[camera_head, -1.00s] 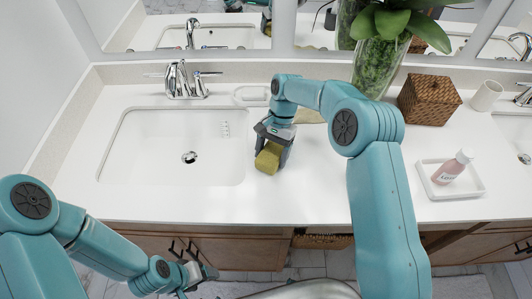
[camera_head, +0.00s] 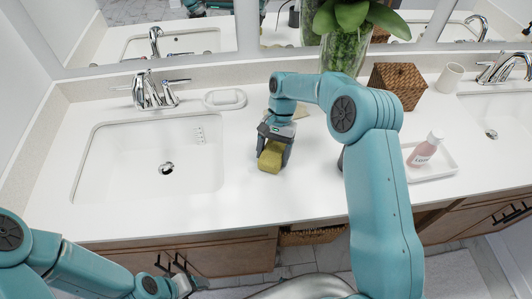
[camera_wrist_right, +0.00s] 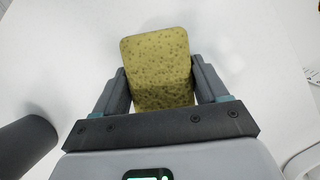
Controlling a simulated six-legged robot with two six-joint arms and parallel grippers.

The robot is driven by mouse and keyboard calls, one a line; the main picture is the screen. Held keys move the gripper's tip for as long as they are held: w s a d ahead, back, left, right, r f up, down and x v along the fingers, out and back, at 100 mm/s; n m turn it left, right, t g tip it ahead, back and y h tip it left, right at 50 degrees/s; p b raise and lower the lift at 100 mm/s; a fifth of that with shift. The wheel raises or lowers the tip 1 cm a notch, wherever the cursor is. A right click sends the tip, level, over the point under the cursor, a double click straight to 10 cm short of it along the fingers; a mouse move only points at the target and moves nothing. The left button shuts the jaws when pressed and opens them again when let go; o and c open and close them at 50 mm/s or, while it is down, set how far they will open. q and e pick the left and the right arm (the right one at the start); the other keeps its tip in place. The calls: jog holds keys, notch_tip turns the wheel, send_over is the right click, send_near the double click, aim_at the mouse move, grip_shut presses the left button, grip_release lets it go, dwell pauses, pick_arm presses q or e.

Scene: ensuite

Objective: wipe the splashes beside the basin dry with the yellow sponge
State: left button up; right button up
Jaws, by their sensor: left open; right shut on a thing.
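The yellow sponge (camera_head: 271,156) is held in my right gripper (camera_head: 274,143), low over or on the white counter to the right of the left basin (camera_head: 150,165). In the right wrist view the sponge (camera_wrist_right: 158,68) sits between both fingers of the right gripper (camera_wrist_right: 160,90), which is shut on it. I cannot tell whether the sponge touches the counter. No splashes can be made out clearly on the white surface. My left gripper (camera_head: 188,286) is open and empty, low in front of the cabinet, partly cut by the frame edge.
A soap dish (camera_head: 224,98) and chrome faucet (camera_head: 154,92) stand behind. A plant vase (camera_head: 343,50), woven box (camera_head: 398,84), cup (camera_head: 449,78) and pink bottle (camera_head: 426,150) on a tray (camera_head: 445,166) stand right. A dark cylinder (camera_wrist_right: 24,142) is near the gripper.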

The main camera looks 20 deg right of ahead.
aim_at(247, 151)
jog(key=shift+s+d, duration=0.3)
jog(key=shift+d, duration=0.65)
jog(key=shift+s+d, duration=0.25)
jog(key=shift+d, duration=0.65)
jog(key=shift+w+a+r+p, duration=0.1)
jog(key=shift+w+a+p, duration=0.3)
jog(key=shift+w, duration=0.7)
jog(key=shift+w+a+f+p, duration=0.1)
jog(key=shift+w+a, duration=0.45)
jog(key=shift+w, duration=0.6)
jog(key=shift+w+a+r+p, duration=0.15)
jog(key=shift+w+a, duration=0.35)
jog(key=shift+w, duration=0.6)
jog(key=shift+w+a+f, duration=0.15)
jog(key=shift+w+a, duration=0.05)
jog(key=shift+a, duration=0.5)
jog(key=shift+w+a+f, duration=0.1)
jog(key=shift+w+a, duration=0.05)
jog(key=shift+a, duration=0.5)
jog(key=shift+w+a+r, duration=0.1)
jog(key=shift+w+a, duration=0.1)
jog(key=shift+a, duration=0.6)
jog(key=shift+w+a, duration=0.2)
jog(key=shift+a, duration=0.55)
notch_tip(247, 151, up, 6)
jog(key=p, duration=0.4)
jog(key=shift+r, duration=0.1)
